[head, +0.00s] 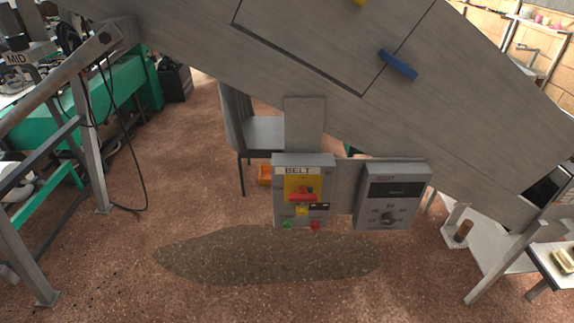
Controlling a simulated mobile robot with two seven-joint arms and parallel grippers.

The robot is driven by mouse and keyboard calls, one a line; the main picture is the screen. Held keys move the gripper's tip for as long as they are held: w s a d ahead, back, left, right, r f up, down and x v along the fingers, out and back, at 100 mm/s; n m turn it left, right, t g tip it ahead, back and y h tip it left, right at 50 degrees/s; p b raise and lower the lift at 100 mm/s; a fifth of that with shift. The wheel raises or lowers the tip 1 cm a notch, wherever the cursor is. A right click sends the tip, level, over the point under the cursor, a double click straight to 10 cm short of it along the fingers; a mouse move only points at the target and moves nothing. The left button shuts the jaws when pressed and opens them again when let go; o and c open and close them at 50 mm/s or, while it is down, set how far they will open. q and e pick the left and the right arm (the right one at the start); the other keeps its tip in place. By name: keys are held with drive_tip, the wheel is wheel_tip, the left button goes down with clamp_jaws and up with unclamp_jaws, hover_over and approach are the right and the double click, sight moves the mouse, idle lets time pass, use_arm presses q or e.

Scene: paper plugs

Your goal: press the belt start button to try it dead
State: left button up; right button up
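The grey belt control box (279,197), labelled BELT, hangs below a large sloping grey machine panel in the middle of the head view. A red switch (304,194) sits on a yellow plate on its front. Below the switch are a small yellow item (302,211) and a dark label, too small to make out. At the bottom edge of the box are a green button (287,225) on the left and a red button (315,226) on the right. Any wording by the buttons is unreadable. Neither gripper shows in the head view, and nothing touches the box.
A second grey control box (408,210) with a dark display and a knob is right of the belt box. The sloping panel (300,45) overhangs both. A grey chair (262,132) stands behind. The brown floor (190,205) in front is clear.

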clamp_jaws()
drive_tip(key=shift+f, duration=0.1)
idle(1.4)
